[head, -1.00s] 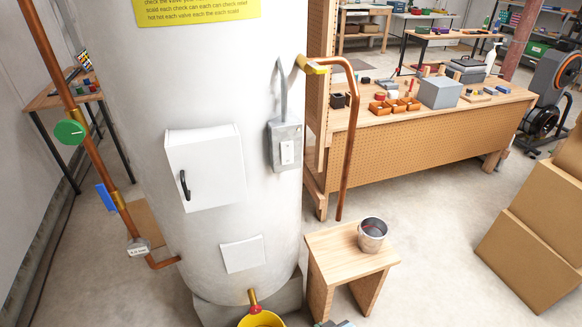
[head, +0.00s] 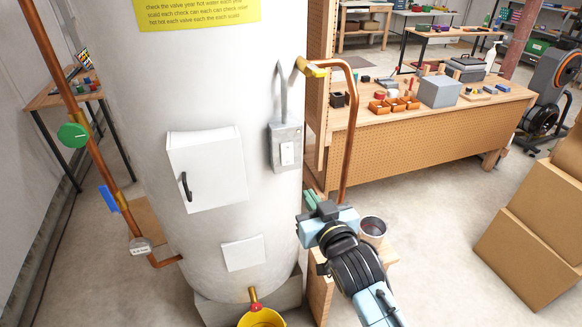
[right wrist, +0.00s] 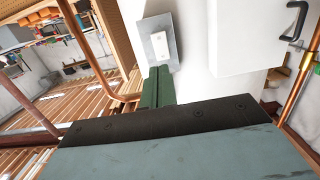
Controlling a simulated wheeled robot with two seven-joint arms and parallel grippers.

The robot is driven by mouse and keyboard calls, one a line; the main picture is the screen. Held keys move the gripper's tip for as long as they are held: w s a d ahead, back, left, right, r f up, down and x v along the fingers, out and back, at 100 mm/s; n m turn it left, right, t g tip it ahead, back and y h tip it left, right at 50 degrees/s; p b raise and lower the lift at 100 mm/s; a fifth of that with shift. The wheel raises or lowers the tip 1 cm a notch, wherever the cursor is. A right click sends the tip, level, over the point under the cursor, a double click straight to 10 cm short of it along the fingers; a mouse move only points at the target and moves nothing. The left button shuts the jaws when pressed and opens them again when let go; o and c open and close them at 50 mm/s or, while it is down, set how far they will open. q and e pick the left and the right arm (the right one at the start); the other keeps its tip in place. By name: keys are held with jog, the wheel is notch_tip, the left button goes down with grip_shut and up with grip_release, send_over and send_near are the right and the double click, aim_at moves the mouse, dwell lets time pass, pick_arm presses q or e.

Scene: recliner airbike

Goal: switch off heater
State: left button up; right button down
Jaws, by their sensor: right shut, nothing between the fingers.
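The water heater (head: 255,50) is a tall white cylinder in the middle left of the head view. A grey switch box (head: 284,147) with a white rocker switch (head: 287,153) is fixed on its right side, below a grey conduit. The switch box also shows in the right wrist view (right wrist: 150,38), just beyond my fingertips. My right gripper (head: 312,199) is below the switch box in the head view, with its green fingers pointing up and left. The fingers are shut and empty (right wrist: 160,72). They appear apart from the switch. My left gripper is not in view.
A white access box (head: 207,168) with a black handle is on the heater, left of the switch. A copper pipe (head: 350,130) hangs right of the switch. A small stool with a metal bucket (head: 373,230) stands behind my right arm. Cardboard boxes (head: 530,240) are at right.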

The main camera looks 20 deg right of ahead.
aim_at(287, 161)
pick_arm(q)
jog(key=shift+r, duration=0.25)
pick_arm(e)
jog(key=w, duration=0.4)
jog(key=w+f, duration=0.1)
jog(key=w, duration=0.8)
jog(key=shift+w+a+f, duration=0.2)
jog(key=shift+w, duration=0.2)
jog(key=shift+w+f+b, duration=0.15)
jog(key=shift+f+b, duration=0.1)
jog(key=shift+b, duration=0.4)
jog(key=shift+r+t, duration=0.1)
jog(key=shift+t, duration=0.2)
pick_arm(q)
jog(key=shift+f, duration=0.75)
pick_arm(e)
jog(key=shift+r, duration=0.1)
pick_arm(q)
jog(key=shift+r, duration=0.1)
